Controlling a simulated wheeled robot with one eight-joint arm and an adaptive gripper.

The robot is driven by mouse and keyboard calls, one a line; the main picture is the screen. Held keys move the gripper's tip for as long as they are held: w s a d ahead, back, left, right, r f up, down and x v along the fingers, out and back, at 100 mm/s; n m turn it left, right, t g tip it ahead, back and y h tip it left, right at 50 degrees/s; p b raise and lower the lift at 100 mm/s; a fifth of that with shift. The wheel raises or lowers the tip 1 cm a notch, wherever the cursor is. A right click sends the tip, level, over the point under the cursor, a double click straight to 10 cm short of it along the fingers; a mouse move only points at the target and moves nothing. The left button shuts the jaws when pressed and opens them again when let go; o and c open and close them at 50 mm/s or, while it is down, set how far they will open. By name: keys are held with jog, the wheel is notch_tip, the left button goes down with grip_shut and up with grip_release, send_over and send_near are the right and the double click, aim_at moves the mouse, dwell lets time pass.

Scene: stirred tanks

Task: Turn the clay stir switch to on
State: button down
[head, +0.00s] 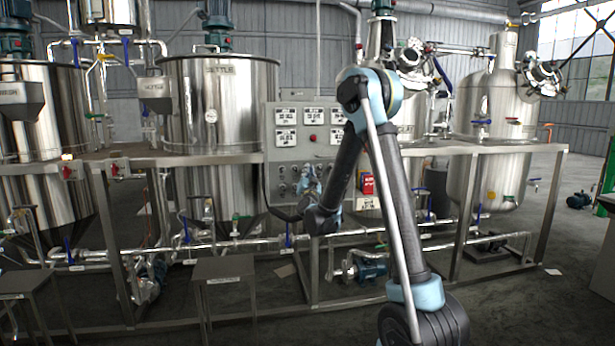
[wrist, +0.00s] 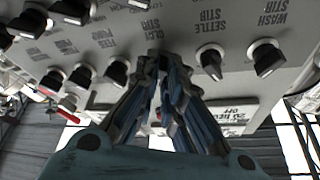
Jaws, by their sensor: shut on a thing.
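The grey control panel (head: 270,150) stands mid-picture in the head view. In the wrist view its face appears upside down, with black rotary switches and printed labels. The clay stir label (wrist: 153,36) is right by my fingertips. My gripper (wrist: 161,62) is shut on the clay stir switch at that label. The fingers hide the switch, so I cannot read which way it points. In the head view my gripper (head: 309,178) is at the panel's lower switches, partly behind my arm.
The settle stir switch (wrist: 209,62) and wash stir switch (wrist: 267,58) sit close to the right in the wrist view. Another black switch (wrist: 118,70) is close on the left. Steel tanks (head: 225,120) and a pipe frame (head: 470,148) surround the panel.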

jog(key=shift+w+m+h, duration=0.1)
jog(key=shift+m+h, duration=0.2)
jog(key=shift+m, duration=0.4)
jog(key=c, duration=1.7)
grip_release()
jog(key=v, duration=1.2)
jog(key=shift+r, duration=0.1)
